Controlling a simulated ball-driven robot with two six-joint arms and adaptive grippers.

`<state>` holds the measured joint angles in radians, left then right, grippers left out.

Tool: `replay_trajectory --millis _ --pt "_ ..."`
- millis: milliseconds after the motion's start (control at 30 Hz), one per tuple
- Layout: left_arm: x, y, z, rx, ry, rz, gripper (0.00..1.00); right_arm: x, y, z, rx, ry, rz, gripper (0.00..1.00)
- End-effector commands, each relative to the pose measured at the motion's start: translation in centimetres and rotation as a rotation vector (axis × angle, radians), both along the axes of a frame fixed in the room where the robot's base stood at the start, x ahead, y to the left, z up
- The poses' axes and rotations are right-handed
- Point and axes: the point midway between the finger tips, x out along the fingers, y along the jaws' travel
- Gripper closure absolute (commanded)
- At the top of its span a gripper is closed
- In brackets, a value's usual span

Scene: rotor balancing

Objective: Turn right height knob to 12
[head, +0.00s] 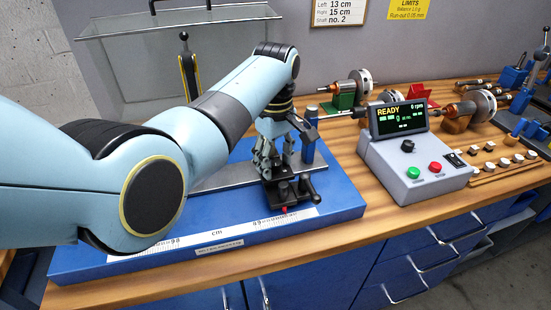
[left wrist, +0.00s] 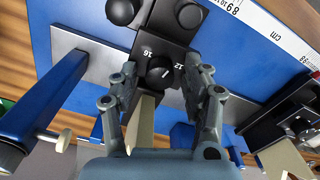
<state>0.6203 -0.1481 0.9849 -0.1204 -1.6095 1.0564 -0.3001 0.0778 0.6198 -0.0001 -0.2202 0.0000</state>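The right height knob is probably the round black knob (left wrist: 160,73) in the left wrist view. It sits on a black block with white numbers 16 and 12 beside it. A short white mark on the knob lies on the side toward the 12; its exact setting is too small to read. My left gripper (left wrist: 165,78) has its fingers apart, one on each side of this knob; I cannot tell whether they touch it. In the head view my left gripper (head: 276,150) points down over the black support (head: 292,190) on the blue base. My right gripper is not in view.
The blue base (head: 340,203) carries a centimetre scale along its front. A grey control box (head: 415,178) with a READY display stands to the right. Rotors, small weights and blue tools lie beyond it. A clear guard (head: 140,60) stands behind my left arm.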

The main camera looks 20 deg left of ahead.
Motion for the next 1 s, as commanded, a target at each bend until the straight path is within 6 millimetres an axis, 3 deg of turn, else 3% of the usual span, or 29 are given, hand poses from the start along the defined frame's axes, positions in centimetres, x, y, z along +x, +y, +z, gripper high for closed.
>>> replay_trajectory --millis 33,333,467,700,1000 --pt "0.0 0.0 0.0 0.000 0.000 0.000 0.60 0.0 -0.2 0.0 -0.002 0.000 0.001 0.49" --pt "0.0 0.0 0.0 0.000 0.000 0.000 1.00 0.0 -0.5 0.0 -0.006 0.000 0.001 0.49" --pt "0.0 0.0 0.2 0.001 0.001 -0.016 1.00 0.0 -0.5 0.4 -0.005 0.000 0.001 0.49" --pt "0.1 0.0 0.4 0.000 0.001 -0.215 1.00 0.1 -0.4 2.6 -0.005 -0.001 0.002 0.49" --pt "0.1 0.0 0.1 0.000 -0.003 -0.246 1.00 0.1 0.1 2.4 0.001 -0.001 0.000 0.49"
